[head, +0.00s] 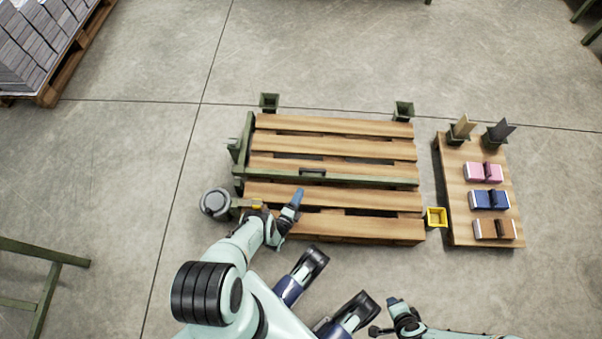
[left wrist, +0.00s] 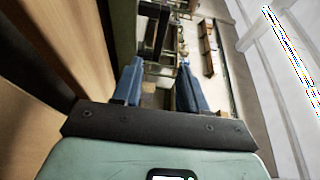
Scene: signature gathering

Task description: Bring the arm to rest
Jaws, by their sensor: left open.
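My left gripper (head: 297,199) is above the front slats of a wooden slatted platform (head: 330,146) in the head view, with its blue fingers pointing away from me. In the left wrist view the two blue fingers of the left gripper (left wrist: 160,75) stand apart with nothing between them.
A green rail (head: 350,179) crosses the platform. A round grey part (head: 215,202) sits at its left edge. A yellow bin (head: 436,217) is at its right. A wooden board (head: 456,198) holds pink, blue and brown items. Open floor lies beyond.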

